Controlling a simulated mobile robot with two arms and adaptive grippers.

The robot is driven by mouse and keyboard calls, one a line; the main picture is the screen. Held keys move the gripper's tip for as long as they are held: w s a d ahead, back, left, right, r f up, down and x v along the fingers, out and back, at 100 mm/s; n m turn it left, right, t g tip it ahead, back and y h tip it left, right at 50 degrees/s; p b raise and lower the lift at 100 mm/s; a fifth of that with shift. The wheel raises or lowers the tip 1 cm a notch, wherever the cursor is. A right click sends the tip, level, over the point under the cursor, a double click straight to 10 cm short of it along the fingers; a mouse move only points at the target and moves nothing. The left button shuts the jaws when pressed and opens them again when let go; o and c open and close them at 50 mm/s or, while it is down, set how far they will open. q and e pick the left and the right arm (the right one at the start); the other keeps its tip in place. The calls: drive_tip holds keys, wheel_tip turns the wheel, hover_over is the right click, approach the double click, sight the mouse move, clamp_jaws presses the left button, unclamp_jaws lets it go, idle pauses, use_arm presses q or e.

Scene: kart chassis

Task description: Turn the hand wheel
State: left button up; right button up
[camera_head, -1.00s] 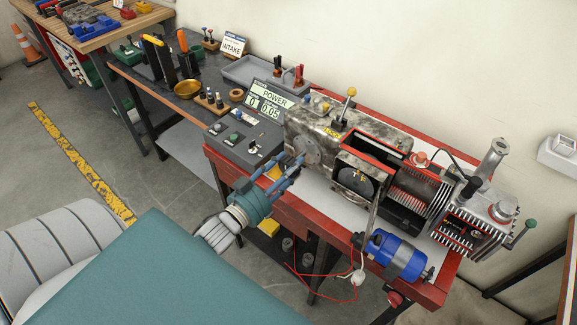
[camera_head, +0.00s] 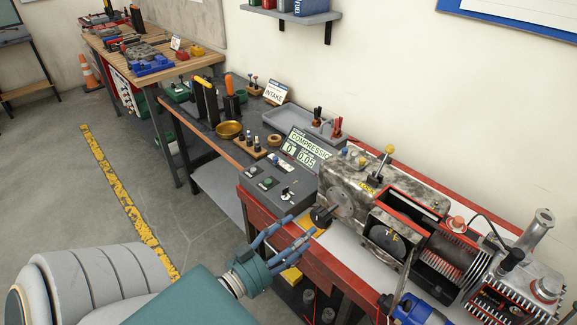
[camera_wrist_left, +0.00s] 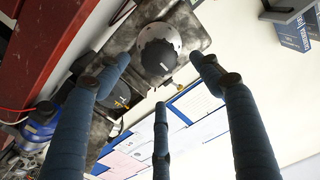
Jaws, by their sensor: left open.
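The hand wheel seems to be the round grey metal disc (camera_head: 341,204) on the left end of the worn metal engine block (camera_head: 365,190). A dark round knob (camera_head: 320,216) stands out in front of it. In the left wrist view the disc (camera_wrist_left: 172,28) and the dark knob (camera_wrist_left: 158,57) show beyond the fingers, near the top middle. My left gripper (camera_head: 302,228) is open and empty, its blue fingers spread, just in front of and below the knob. No finger visibly touches it. My right gripper is not in view.
A control box (camera_head: 275,185) with a display reading COMPRESSION stands left of the engine. A red bench (camera_head: 318,262) carries the engine, with a finned cylinder (camera_head: 455,250) at right. The bench edge lies close under my left gripper. Open floor (camera_head: 50,190) is at left.

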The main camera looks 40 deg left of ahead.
use_arm(q)
drive_tip(key=s, duration=0.3)
drive_tip(key=shift+s+a, duration=0.15)
drive_tip(key=shift+s, duration=0.15)
drive_tip(key=s+d+f+n+g+y, duration=0.1)
drive_tip(key=s+f+g, duration=0.2)
drive_tip(key=f, duration=0.9)
drive_tip(key=s+d+f+g+b, duration=0.1)
drive_tip(key=s+f+g, duration=0.2)
drive_tip(key=f, duration=0.8)
drive_tip(key=s+d+f+n+g+y, duration=0.1)
drive_tip(key=s+f+g, duration=0.25)
drive_tip(key=f, duration=0.85)
drive_tip(key=s+d+f+g, duration=0.3)
drive_tip(key=s+f, duration=0.6)
drive_tip(key=s, duration=0.2)
drive_tip(key=s+d+f+m+g+b, duration=0.1)
drive_tip(key=s+d+f+g, duration=0.3)
drive_tip(key=s+f, duration=0.4)
drive_tip(key=s, duration=0.3)
drive_tip(key=shift+f, duration=0.4)
drive_tip(key=shift+g, duration=0.25)
drive_tip(key=shift+c, duration=0.5)
